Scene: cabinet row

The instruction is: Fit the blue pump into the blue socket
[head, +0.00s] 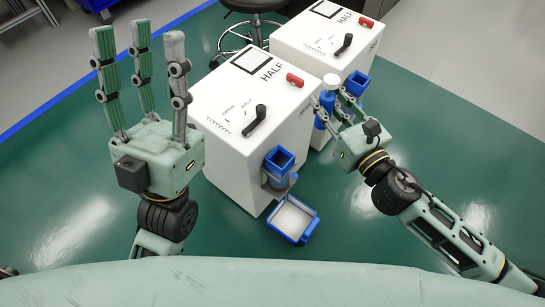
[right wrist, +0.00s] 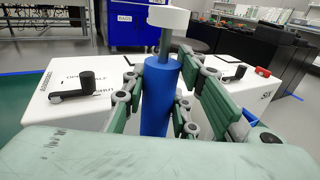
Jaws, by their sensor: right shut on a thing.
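The blue pump (head: 320,122) is a blue cylinder with a grey stem and a white round cap. It is upright in my right gripper (head: 329,106), whose fingers are shut around its body. In the right wrist view the pump (right wrist: 158,95) stands between the green finger pads (right wrist: 160,98). A square blue socket (head: 279,158) sits in a bracket on the nearer white cabinet's side, left of and below the pump. A similar blue socket (head: 356,82) on the farther cabinet is partly behind my right fingers. My left gripper (head: 138,38) is open and empty, fingers pointing up.
The nearer white cabinet (head: 235,105) and farther one (head: 325,35) each have a black lever and a red part on top. A blue tray (head: 307,232) with a pale inside lies on the green floor below the nearer socket. A black stool (head: 250,5) stands behind.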

